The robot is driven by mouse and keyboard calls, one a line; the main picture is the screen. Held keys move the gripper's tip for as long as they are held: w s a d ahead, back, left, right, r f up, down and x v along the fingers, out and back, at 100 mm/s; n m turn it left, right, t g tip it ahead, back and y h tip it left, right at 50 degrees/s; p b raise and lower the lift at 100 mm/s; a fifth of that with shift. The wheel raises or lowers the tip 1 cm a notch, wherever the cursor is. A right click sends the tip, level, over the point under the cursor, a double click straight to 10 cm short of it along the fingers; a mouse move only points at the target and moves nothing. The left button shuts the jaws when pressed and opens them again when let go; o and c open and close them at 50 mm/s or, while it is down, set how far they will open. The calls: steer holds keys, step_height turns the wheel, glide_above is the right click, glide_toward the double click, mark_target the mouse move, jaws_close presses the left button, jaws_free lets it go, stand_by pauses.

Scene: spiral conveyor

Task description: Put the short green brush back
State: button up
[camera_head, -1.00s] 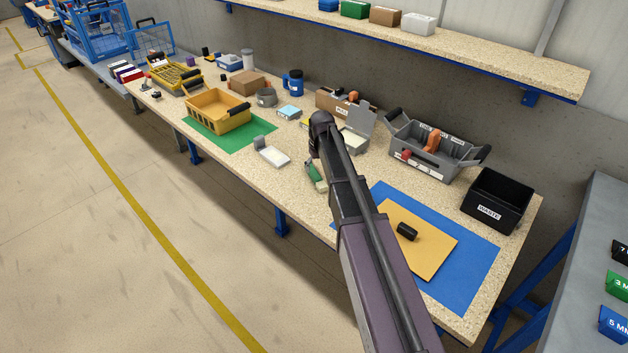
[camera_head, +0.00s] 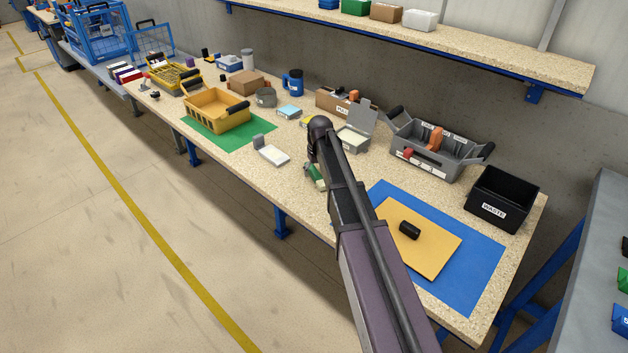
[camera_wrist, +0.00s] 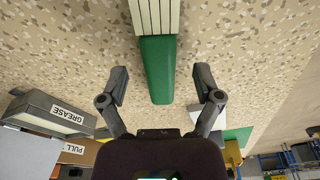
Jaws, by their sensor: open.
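The short green brush (camera_head: 316,175) lies on the speckled worktop, partly hidden by my arm in the head view. In the wrist view, the green part of the brush (camera_wrist: 158,72) points toward my gripper, with its pale ribbed part beyond at the top edge. My gripper (camera_wrist: 160,76) is open, one finger on each side of the green end, with a gap on both sides. In the head view my wrist covers the gripper's fingers. A grey tote (camera_head: 420,166) with dark handles, numbered labels and an orange-handled thing inside stands at the back right.
A lidded grey box (camera_wrist: 60,113) marked GREASE stands left of my gripper in the wrist view. A black waste bin (camera_head: 502,199), blue mat (camera_head: 475,260) and black cylinder (camera_head: 410,230) lie to the right. A yellow tray (camera_head: 215,118) and small white scale-like item (camera_head: 272,155) stand left.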

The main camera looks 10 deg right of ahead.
steer(key=shift+w+f+b, duration=0.1)
steer(key=shift+f+b, duration=0.45)
steer(key=shift+f, duration=0.25)
steer(key=shift+c, duration=0.2)
jaws_close()
